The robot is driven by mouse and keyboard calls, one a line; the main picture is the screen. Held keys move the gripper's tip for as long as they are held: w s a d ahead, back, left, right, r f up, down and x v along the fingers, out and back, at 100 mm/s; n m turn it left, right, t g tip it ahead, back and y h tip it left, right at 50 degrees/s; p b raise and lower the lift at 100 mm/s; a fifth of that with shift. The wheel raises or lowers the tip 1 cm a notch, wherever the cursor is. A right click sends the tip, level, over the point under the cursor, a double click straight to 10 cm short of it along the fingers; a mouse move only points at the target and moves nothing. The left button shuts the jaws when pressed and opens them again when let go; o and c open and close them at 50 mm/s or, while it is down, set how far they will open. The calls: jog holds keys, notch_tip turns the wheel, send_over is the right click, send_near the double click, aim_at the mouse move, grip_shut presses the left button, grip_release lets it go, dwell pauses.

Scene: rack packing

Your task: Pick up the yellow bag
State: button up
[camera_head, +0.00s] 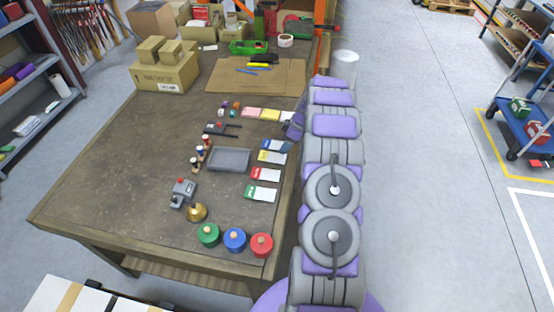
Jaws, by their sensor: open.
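A small flat yellow packet (270,115), which looks like the yellow bag, lies on the brown table near its right edge. A pink packet (250,112) lies just left of it and a pale packet just right of it. My arm runs up along the table's right edge. My gripper (286,129) is at the arm's left side, close to the yellow packet and slightly below it in the picture. It is open. The fingers are small and partly hidden by the arm, so contact with the packets cannot be told.
Green (208,235), blue (235,240) and red (262,245) round pots stand at the front. Cardboard boxes (164,78) and a flat cardboard sheet (226,78) are farther back. The table's left side is clear.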

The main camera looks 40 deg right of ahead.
aim_at(275, 157)
jog(key=shift+w+a+f, duration=0.25)
jog(key=shift+a+f, duration=0.2)
jog(key=shift+f, duration=0.2)
jog(key=shift+w+a+f, duration=0.25)
jog(key=shift+a+f, duration=0.2)
jog(key=shift+f, duration=0.15)
jog(key=f+b, duration=0.1)
jog(key=f, duration=0.1)
jog(key=w+f, duration=0.1)
jog(key=f, duration=0.1)
jog(key=shift+d+b, duration=0.1)
jog(key=shift+b, duration=0.3)
jog(key=shift+s+a+f, duration=0.15)
jog(key=shift+a+f, duration=0.35)
jog(key=shift+a, duration=0.25)
jog(key=shift+w+f, duration=0.3)
jog(key=shift+w+d+r, duration=0.1)
jog(key=shift+d+r, duration=0.05)
jog(key=shift+d, duration=0.1)
jog(key=c, duration=0.7)
jog(key=shift+r, duration=0.1)
